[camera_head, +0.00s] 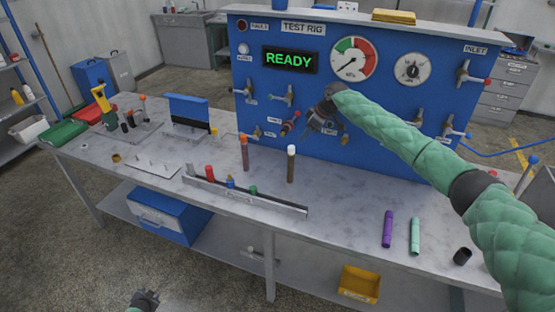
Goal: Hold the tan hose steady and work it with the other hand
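No hose is clearly tan. A brown upright tube with a white top (291,163) stands in front of the blue test rig, over the grey bench. A reddish-brown tube with an orange top (245,152) is upright to its left. My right gripper (322,118) is up against the rig's front, above and right of the white-topped tube and apart from it. Its fingers are dark and small, so its opening is unclear. My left gripper (145,299) shows only at the bottom edge, far from both tubes; its opening is unclear.
The blue test rig (375,140) carries gauges, valves and a READY display. A long metal rail (240,198) lies along the bench front. Purple (388,229) and mint (415,236) tubes lie at the right. The bench between rail and purple tube is clear.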

